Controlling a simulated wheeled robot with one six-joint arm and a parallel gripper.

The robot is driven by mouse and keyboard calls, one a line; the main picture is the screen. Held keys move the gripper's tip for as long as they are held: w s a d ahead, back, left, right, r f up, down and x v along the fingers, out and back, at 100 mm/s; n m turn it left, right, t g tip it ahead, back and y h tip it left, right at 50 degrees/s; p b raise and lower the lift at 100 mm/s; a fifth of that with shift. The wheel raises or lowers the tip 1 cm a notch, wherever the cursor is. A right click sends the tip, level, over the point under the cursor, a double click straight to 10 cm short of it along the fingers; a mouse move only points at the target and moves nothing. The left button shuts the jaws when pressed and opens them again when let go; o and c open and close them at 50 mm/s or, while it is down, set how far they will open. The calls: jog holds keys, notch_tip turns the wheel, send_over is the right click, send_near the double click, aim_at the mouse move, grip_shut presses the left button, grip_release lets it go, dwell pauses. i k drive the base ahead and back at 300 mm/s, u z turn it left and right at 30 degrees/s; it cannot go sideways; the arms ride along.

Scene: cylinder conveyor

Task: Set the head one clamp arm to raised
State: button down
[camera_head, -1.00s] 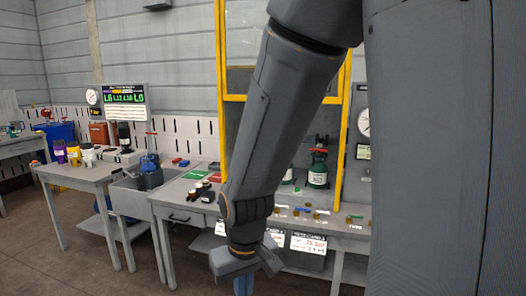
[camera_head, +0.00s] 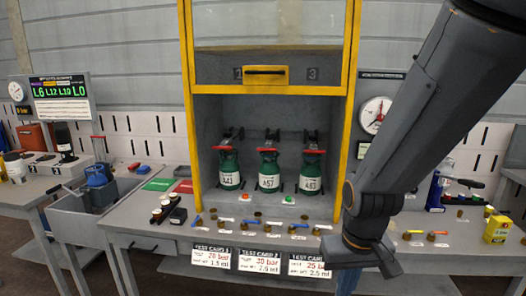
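Three green cylinders stand in the yellow-framed cabinet (camera_head: 187,110): the left cylinder (camera_head: 229,180), the middle cylinder (camera_head: 268,180) and the right cylinder (camera_head: 311,183). Above each is a dark head fitting, with a red bar across the cylinder's top: left bar (camera_head: 222,147), middle bar (camera_head: 267,149), right bar (camera_head: 313,151). The digit 1 shows above the left bay. I cannot tell from here which part is the clamp arm or how it is set. My gripper (camera_head: 363,262) hangs in front of the bench, right of the cylinders and apart from them. Its finger gap is unclear.
The yellow-framed window (camera_head: 270,40) is raised above the open bay. Small coloured-handled valves (camera_head: 245,223) line the bench front above several test cards (camera_head: 259,262). A sink with a blue device (camera_head: 97,175) is left; a yellow box (camera_head: 497,229) is right.

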aim_at(227, 144)
jog(key=u, duration=0.1)
jog(key=i, duration=1.25)
jog(key=u, duration=0.75)
